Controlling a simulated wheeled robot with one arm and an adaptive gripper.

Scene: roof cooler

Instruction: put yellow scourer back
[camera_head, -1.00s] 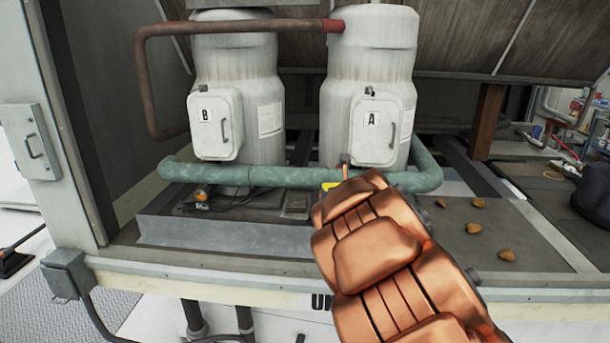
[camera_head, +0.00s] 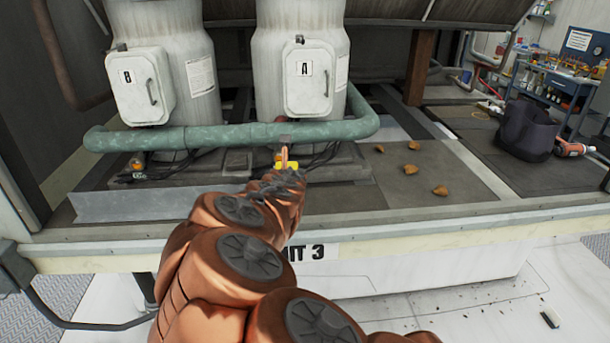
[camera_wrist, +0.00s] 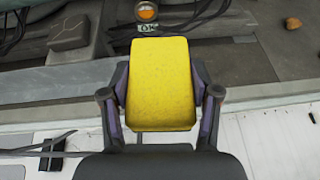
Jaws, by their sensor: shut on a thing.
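The yellow scourer (camera_wrist: 161,85) is a flat yellow block held between the two fingers of my gripper (camera_wrist: 162,95) in the wrist view. My gripper is shut on its sides. In the head view, a small part of the yellow scourer (camera_head: 287,167) shows just beyond the end of my arm, by the front of the unit's deck. My gripper (camera_head: 284,172) is mostly hidden there behind my wrist. An amber light with an OK label (camera_wrist: 147,14) shows past the scourer in the wrist view.
A green pipe (camera_head: 230,134) crosses in front of tanks B (camera_head: 141,86) and A (camera_head: 308,76). Several brown lumps (camera_head: 411,145) lie on the deck at right. A dark bag (camera_head: 526,130) and an orange bottle (camera_head: 574,149) are farther right. A workbench (camera_head: 565,85) stands behind.

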